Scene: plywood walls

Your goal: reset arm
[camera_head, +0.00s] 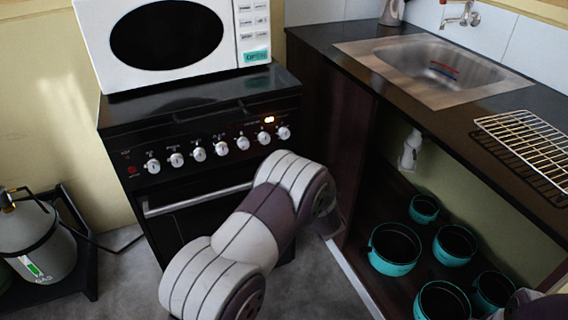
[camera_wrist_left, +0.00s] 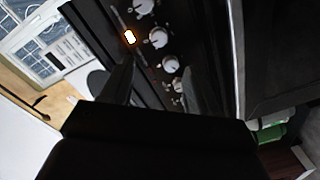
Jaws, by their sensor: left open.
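My left arm (camera_head: 245,235) comes up from the bottom of the head view and bends in front of the black stove (camera_head: 200,125). Its gripper is hidden in that view. In the left wrist view my left gripper (camera_wrist_left: 155,85) is open, its two dark fingers apart, with nothing seen between them but the stove front. White stove knobs (camera_wrist_left: 158,38) and a lit orange-white display (camera_wrist_left: 129,37) lie beyond the fingers. Part of my right arm (camera_head: 538,304) shows at the bottom right corner of the head view. My right gripper is out of view.
A white microwave (camera_head: 88,50) stands on the stove. To the right is a counter with a sink (camera_head: 430,68) and a wire rack (camera_head: 525,145). Several teal pots (camera_head: 394,250) sit in the open cabinet below. A gas cylinder (camera_head: 35,240) stands at the left.

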